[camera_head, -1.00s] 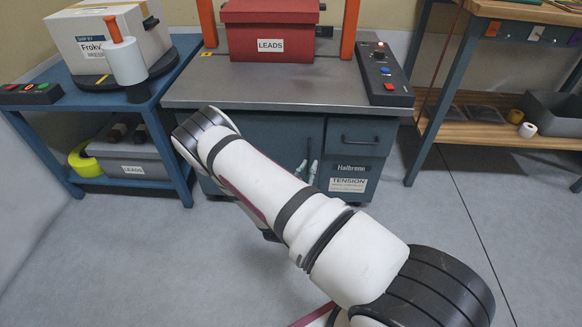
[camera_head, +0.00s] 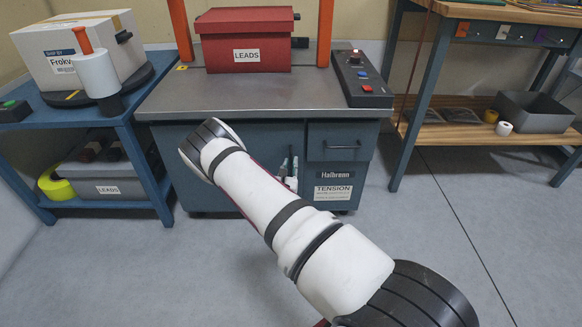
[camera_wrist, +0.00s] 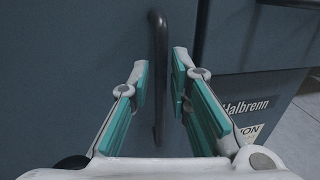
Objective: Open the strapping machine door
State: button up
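The strapping machine (camera_head: 225,98) is a blue-grey cabinet with a metal top. Its door (camera_head: 268,137) is shut, left of a small drawer, and partly hidden behind my arm. In the wrist view, the flat door (camera_wrist: 75,50) fills the left and middle. A dark vertical bar handle (camera_wrist: 159,40) stands on it near its right edge. My gripper (camera_wrist: 161,72) is open, one teal-padded finger on each side of the handle, with gaps showing on both sides. In the head view, the gripper (camera_head: 289,170) shows small and partly hidden in front of the door.
A red LEADS box (camera_head: 247,42) sits on the machine top, beside a control panel (camera_head: 361,80). The drawer (camera_head: 346,142) has its own handle. A blue cart (camera_head: 140,120) stands close on the left, a wooden-shelf bench (camera_head: 460,135) on the right. The floor (camera_head: 440,240) front right is clear.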

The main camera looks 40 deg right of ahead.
jog(key=shift+x, duration=0.95)
grip_shut()
jog(key=shift+s+a, duration=0.1)
